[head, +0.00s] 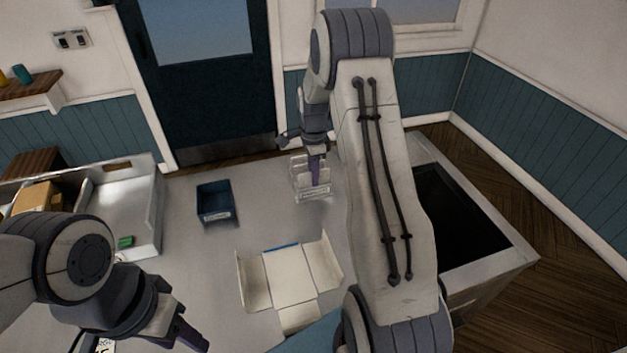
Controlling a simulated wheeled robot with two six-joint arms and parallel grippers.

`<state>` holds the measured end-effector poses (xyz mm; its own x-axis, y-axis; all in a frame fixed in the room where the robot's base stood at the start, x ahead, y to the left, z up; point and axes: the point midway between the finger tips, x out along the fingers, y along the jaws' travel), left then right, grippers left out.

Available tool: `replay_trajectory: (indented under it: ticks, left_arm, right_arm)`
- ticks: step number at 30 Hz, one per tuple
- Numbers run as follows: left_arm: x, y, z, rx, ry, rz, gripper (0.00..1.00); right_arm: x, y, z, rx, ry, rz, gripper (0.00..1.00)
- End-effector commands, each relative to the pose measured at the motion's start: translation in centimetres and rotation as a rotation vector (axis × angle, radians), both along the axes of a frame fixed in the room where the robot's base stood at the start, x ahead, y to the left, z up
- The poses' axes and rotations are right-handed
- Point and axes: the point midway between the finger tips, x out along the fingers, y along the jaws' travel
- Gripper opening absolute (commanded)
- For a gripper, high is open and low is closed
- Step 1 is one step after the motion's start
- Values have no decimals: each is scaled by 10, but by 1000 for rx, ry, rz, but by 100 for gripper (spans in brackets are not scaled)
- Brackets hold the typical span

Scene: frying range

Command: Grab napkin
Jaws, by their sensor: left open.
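A small pale holder (311,192) with a label on its front stands on the grey counter, toward the back. It may hold napkins, but I cannot make out a separate napkin. My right gripper (315,172) points down at the holder, with its purple fingers over or inside it. The arm hides part of this, and I cannot tell whether the fingers hold anything. My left gripper (190,334) is open at the lower left, low in the picture and well away from the holder.
An unfolded white carton (289,271) lies on the counter (200,262) in the middle. A dark blue bin (216,202) stands left of the holder. A metal tray (146,207) is at the left, with a green item (125,241). A dark open basin (455,220) is at the right.

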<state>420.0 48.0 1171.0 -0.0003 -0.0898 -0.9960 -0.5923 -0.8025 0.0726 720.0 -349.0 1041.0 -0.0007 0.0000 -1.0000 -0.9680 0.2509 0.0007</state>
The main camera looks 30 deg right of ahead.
Motion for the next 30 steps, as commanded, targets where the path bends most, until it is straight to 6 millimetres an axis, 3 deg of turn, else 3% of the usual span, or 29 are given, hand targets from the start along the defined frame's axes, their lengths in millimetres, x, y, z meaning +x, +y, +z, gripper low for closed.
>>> replay_trajectory:
  ticks: [5, 7, 8, 22, 30]
  left_arm:
    - [0, 0, -1, 0, 0, 0, 50]
    - [0, 0, -1, 0, 0, 0, 50]
    - [0, 0, -1, 0, 0, 0, 50]
    - [0, 0, -3, 0, 0, 0, 50]
    - [0, 0, -19, 0, 0, -1, 50]
  right_arm:
    - [0, 0, -1, 0, 0, 0, 24]
    - [0, 0, -1, 0, -1, 0, 5]
    - [0, 0, -1, 0, -1, 0, 0]
    - [1, 0, 4, -1, -3, 0, 0]
    - [2, -1, 37, -3, -7, 0, 0]
